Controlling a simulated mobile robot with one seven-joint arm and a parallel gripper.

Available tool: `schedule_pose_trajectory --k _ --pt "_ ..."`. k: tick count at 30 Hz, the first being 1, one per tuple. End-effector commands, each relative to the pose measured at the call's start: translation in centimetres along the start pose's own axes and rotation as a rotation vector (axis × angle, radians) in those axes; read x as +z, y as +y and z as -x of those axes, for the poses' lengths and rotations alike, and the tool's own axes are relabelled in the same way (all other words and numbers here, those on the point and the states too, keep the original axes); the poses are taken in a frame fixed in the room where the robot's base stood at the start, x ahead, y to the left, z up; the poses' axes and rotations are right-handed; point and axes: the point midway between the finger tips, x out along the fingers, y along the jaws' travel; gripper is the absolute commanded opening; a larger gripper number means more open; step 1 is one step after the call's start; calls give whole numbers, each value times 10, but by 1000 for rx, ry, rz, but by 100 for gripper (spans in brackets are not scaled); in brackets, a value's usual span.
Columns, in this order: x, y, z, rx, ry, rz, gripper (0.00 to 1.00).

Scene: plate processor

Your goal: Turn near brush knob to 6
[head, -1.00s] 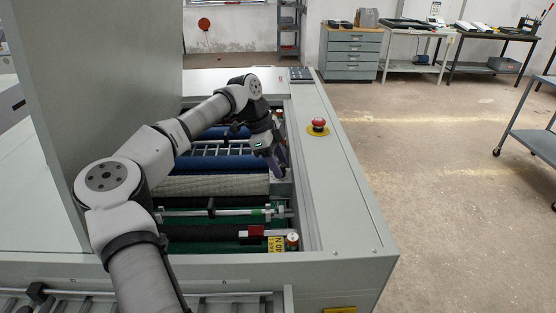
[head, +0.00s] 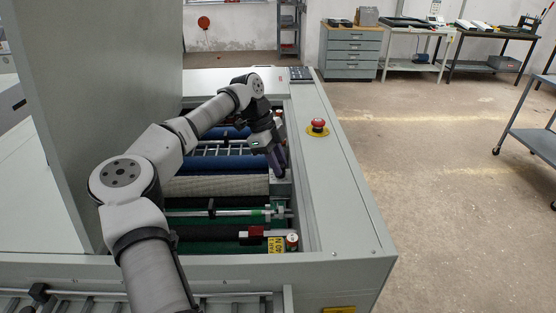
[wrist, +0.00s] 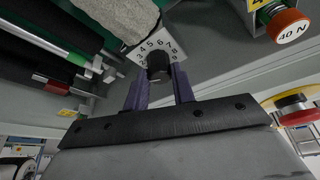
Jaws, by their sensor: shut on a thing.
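The near brush knob (wrist: 158,66) is black and round in the wrist view. It sits on a white dial plate (wrist: 143,49) with black numbers; 3 to 8 can be read around its far side. The knob's pointer mark cannot be made out. My gripper (wrist: 158,78) has its two purple fingers on either side of the knob and is shut on it. In the head view my gripper (head: 278,170) reaches down at the right end of the rollers inside the machine, and the knob is hidden there.
A beige roller (head: 215,187) and a blue roller (head: 212,163) lie left of my gripper. An orange-capped 40 N knob (head: 292,238) stands nearer, also in the wrist view (wrist: 288,25). A red emergency button (head: 318,123) sits on the machine's right rim (head: 345,200).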

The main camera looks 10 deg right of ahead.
Motion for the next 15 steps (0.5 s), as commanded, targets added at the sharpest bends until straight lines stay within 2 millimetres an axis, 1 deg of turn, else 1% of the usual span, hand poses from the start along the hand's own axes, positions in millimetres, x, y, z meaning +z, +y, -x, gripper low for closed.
schedule_pose_trajectory --k 15 --pt "-2 -4 0 182 0 -441 2"
